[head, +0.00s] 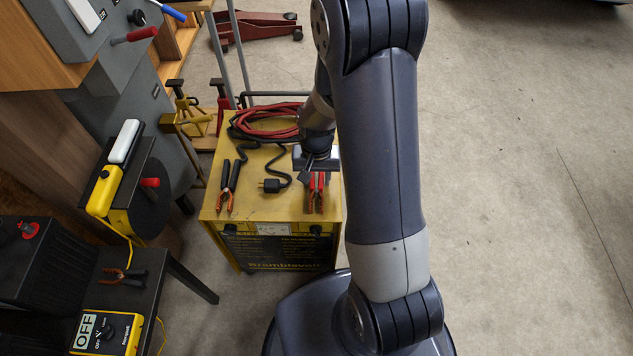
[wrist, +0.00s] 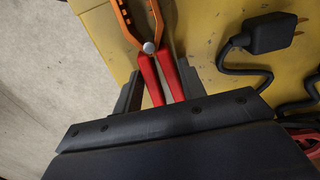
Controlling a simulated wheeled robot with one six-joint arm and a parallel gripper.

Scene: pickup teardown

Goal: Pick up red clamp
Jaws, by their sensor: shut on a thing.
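The red clamp (wrist: 172,74) has red handles and orange jaws joined at a round silver pivot. In the wrist view its handles lie between the two fingers of my gripper (wrist: 158,84), which is shut on them. In the head view my gripper (head: 316,178) is over the right front part of the yellow charger's top, and the clamp's red handles (head: 318,190) show below it. The clamp is at or just above the yellow top; I cannot tell whether it still touches. My arm and gripper hide part of it.
The yellow charger (head: 245,212) also carries a black-handled clamp (head: 230,186), a black plug (head: 271,185) with its cord, and coiled red cable (head: 268,122). A black bench (head: 152,268) stands at left. The concrete floor at right is clear.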

